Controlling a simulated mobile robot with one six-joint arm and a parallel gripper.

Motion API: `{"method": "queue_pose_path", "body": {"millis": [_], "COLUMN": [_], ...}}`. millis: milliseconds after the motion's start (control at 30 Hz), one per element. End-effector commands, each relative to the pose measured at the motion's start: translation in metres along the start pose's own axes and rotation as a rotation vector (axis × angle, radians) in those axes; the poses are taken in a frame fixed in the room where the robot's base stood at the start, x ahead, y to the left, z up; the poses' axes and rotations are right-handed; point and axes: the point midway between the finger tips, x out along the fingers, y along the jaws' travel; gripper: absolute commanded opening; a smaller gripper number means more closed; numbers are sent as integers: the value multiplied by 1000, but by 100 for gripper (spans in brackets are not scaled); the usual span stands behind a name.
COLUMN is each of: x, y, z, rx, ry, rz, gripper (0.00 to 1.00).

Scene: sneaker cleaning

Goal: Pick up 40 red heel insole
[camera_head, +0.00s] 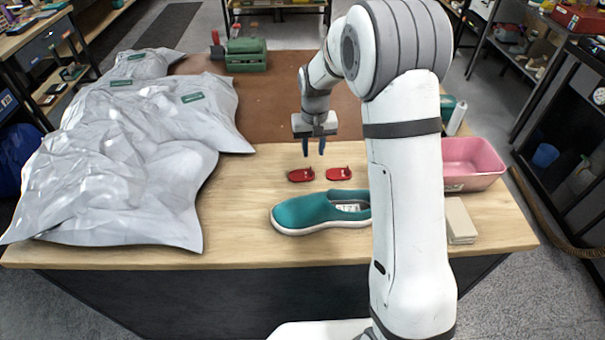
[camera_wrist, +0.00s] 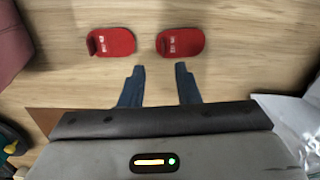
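Two red heel insoles lie side by side on the wooden tabletop. In the head view they are the left insole (camera_head: 301,174) and the right insole (camera_head: 339,174). The wrist view shows both beyond the fingertips, one on its left (camera_wrist: 111,42) and one on its right (camera_wrist: 180,42). Each has small white print, too small to read surely. My gripper (camera_head: 314,150) hangs above the table just behind the insoles, pointing down. In the wrist view its two blue fingers (camera_wrist: 160,72) are apart with nothing between them.
A teal slip-on shoe (camera_head: 310,211) lies in front of the insoles, partly hidden by my arm. Crumpled silver bags (camera_head: 120,160) cover the left side. A pink bin (camera_head: 472,185) and a beige block (camera_head: 459,222) are at right.

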Motion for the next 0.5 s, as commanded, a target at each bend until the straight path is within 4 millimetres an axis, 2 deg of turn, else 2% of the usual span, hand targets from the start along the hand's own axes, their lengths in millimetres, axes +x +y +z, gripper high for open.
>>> {"method": "queue_pose_path", "body": {"millis": [267, 500], "x": [28, 62], "y": [-2, -5], "z": [0, 0], "rx": [0, 0], "ry": [-3, -3], "rz": [0, 0], "gripper": [29, 29]}}
